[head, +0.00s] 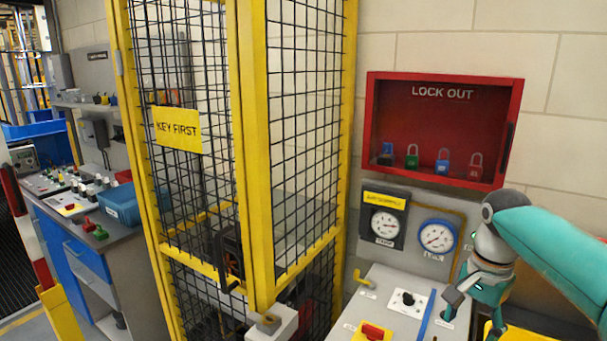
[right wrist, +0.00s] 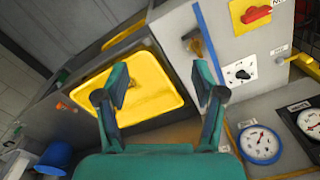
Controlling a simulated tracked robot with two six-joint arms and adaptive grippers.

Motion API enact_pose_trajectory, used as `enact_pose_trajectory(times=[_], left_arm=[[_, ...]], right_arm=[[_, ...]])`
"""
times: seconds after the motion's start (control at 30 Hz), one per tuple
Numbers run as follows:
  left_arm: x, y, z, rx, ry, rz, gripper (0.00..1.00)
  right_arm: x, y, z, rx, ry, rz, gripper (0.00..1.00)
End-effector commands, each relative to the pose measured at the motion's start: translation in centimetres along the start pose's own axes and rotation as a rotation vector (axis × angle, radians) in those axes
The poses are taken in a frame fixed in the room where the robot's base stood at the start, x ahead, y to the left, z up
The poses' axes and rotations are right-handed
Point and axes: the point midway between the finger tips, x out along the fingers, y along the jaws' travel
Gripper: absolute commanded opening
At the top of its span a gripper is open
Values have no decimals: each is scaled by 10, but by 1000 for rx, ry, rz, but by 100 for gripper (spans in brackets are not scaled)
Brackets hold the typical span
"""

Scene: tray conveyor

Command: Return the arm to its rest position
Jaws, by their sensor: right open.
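My right arm comes in from the right in the head view, and its right gripper (head: 472,308) hangs beside the grey control panel (head: 385,290), to the right of the blue strip (head: 427,316). In the right wrist view the right gripper (right wrist: 160,85) has its two teal fingers spread wide, with nothing between the fingertips. A yellow tray-like surface (right wrist: 150,88) shows beyond the fingers, apart from them. My left gripper is not in view.
The panel carries a black knob (head: 407,298) and a red switch (head: 373,331). Two gauges (head: 437,237) and a red lockout box (head: 440,130) with padlocks are on the wall behind. A yellow-framed mesh cage (head: 253,150) stands to the left; a workbench (head: 75,240) is farther left.

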Motion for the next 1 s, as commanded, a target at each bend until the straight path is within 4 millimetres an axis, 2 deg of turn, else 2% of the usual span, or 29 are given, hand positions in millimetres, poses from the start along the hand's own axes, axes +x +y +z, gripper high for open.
enact_pose_trajectory(times=[0.27,0.37,0.47,0.57,0.6,0.7,0.8,0.9,1.0], left_arm=[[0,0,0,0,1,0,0],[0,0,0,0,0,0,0],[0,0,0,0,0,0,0],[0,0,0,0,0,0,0],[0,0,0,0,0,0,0],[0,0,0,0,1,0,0],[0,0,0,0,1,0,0],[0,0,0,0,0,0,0],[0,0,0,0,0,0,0]], right_arm=[[71,-24,11,-150,-37,-27,69],[105,-33,20,-220,-55,-44,69],[146,-40,33,-298,-80,-68,69],[200,-43,56,-396,-115,-102,69],[226,-42,69,-441,-131,-119,69],[290,-30,109,-548,-168,-176,69],[340,-8,149,-632,-188,-228,69],[372,17,183,-695,-190,-265,69],[392,42,210,-742,-187,-287,69]])
